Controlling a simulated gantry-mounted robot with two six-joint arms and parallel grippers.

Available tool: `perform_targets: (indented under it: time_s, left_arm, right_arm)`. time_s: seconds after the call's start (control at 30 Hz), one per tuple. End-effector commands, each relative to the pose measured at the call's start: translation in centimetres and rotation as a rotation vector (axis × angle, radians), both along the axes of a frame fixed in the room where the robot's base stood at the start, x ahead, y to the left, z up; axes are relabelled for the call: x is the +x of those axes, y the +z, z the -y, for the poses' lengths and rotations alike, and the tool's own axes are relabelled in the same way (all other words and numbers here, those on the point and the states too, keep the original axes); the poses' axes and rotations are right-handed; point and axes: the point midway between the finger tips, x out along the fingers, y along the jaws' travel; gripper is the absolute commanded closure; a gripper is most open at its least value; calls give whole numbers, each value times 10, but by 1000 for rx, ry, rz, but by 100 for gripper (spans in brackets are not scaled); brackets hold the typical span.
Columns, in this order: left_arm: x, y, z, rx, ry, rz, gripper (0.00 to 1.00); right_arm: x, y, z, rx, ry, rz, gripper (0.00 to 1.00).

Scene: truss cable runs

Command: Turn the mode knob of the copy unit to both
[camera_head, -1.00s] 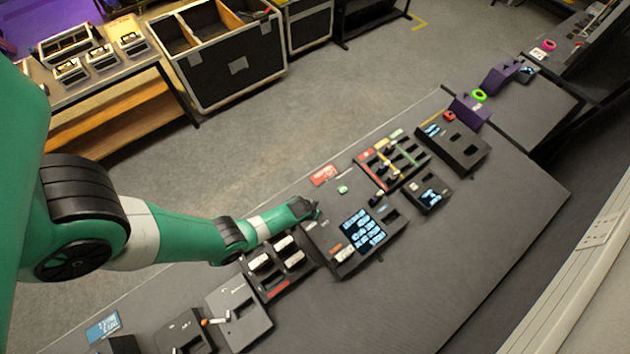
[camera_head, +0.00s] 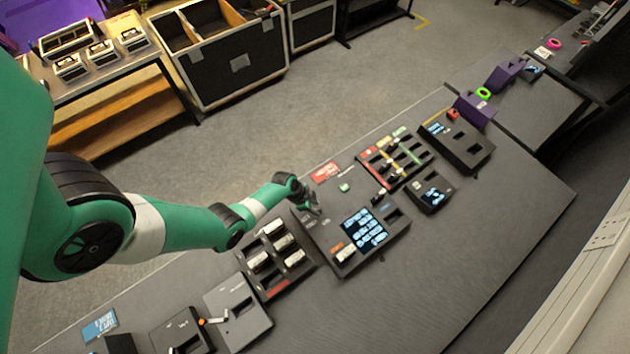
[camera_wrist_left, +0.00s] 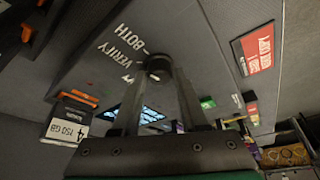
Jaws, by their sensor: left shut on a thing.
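The copy unit (camera_head: 322,236) is a dark sloped panel with a lit screen (camera_head: 364,229) in the middle of the table. My left gripper (camera_head: 310,207) is at its upper left corner. In the left wrist view, the left gripper (camera_wrist_left: 160,75) is shut on the round dark mode knob (camera_wrist_left: 157,65). White labels BOTH (camera_wrist_left: 119,38) and VERIFY (camera_wrist_left: 101,53) stand beside the knob. A third label is mostly hidden by a finger. I cannot tell which label the knob points at. My right gripper is not in view.
A tray with white-topped blocks (camera_head: 278,243) is close by the left arm. A red sign (camera_head: 325,172) and a small green piece (camera_head: 344,187) lie behind the copy unit. Other dark units (camera_head: 455,146) stand to the right. The table's front right is clear.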

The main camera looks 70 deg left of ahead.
Motion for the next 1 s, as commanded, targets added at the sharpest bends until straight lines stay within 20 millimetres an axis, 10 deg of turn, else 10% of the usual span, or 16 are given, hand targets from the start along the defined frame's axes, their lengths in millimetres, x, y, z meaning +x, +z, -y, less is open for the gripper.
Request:
perform_targets:
  time_s: [0.93,0.97,1.0]
  left_arm:
    - [-1,-2,-1,5,-224,-5,100]
    - [-1,-2,-1,5,-224,-5,53]
    - [-1,-2,-1,5,-224,-5,46]
  right_arm:
    - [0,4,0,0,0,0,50]
    - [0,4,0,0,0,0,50]
    - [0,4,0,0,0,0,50]
